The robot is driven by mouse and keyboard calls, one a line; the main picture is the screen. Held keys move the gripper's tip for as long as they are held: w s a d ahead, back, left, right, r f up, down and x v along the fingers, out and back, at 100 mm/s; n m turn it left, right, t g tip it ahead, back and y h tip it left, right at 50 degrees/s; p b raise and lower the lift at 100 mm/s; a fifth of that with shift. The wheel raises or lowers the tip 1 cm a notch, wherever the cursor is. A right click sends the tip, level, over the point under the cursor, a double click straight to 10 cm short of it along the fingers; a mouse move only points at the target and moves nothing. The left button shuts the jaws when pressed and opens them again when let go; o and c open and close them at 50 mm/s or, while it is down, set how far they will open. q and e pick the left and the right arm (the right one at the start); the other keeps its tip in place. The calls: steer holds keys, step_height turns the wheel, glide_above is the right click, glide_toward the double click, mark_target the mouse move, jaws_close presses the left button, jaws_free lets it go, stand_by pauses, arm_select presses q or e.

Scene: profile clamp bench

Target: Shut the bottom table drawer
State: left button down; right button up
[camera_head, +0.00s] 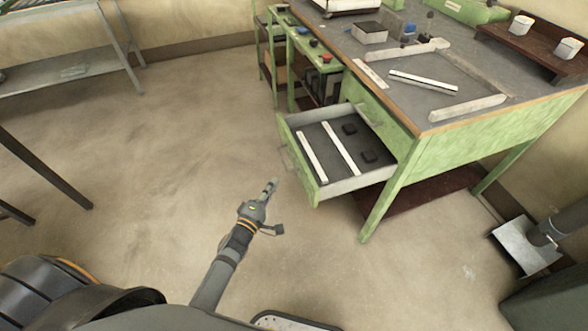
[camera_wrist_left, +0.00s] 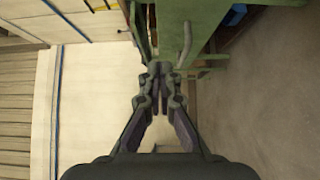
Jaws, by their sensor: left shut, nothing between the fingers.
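The green table drawer (camera_head: 316,184) stands pulled out from the left side of the green workbench in the head view. Inside it lie two pale bars and two small dark blocks. A grey handle (camera_head: 287,158) is on its front. My left gripper (camera_head: 271,185) is shut and empty, in front of the drawer's near corner and apart from it in the picture. In the left wrist view the closed fingers (camera_wrist_left: 160,78) appear beside a green panel with a grey handle (camera_wrist_left: 185,45). My right gripper is not in view.
The workbench top (camera_head: 400,62) carries pale profiles and small parts. A green shelf unit (camera_head: 312,72) adjoins it at the back. A grey metal stand (camera_head: 527,246) is at the right. The floor (camera_head: 150,150) left of the drawer is clear.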

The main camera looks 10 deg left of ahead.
arm_select(q)
steer(key=w+d, duration=0.1)
steer(key=w, duration=0.1)
steer(key=w+d+b, duration=0.1)
steer(key=w, duration=0.2)
steer(key=w+d, duration=0.2)
steer(key=w, duration=0.1)
steer(key=shift+f+b, duration=0.1)
steer(key=shift+b, duration=0.2)
steer(key=shift+w+d, duration=0.1)
steer(key=shift+d, duration=0.15)
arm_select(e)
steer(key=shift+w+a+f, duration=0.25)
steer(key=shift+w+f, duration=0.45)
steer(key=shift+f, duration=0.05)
arm_select(q)
steer(key=shift+w, duration=0.15)
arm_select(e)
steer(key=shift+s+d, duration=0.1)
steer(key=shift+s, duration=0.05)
